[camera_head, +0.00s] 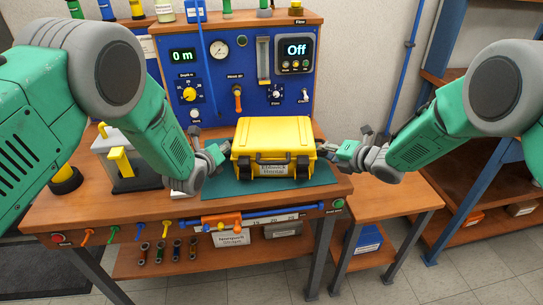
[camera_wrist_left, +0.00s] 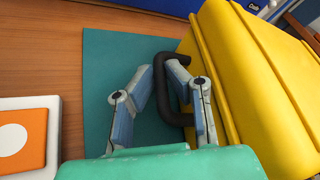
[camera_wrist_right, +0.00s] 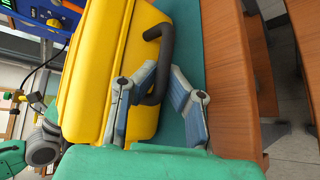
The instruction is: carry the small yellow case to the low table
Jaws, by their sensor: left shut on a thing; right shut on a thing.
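The small yellow case (camera_head: 273,142) sits upright on the green mat (camera_head: 218,188) on the workbench, with its label and two dark latches facing me. My left gripper (camera_head: 226,150) is at the case's left end. In the left wrist view its fingers (camera_wrist_left: 180,105) are shut on a black side handle of the yellow case (camera_wrist_left: 255,75). My right gripper (camera_head: 322,150) is at the right end. In the right wrist view its fingers (camera_wrist_right: 155,90) are around the other black handle of the yellow case (camera_wrist_right: 110,75). The low table (camera_head: 385,204) stands right of the bench, lower than its top.
A blue test panel (camera_head: 225,75) with gauges and knobs rises behind the case. A clear box with a yellow handle (camera_head: 118,160) stands left on the bench. A shelf rack with a blue post (camera_head: 473,205) stands at right. The low table's visible top is clear.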

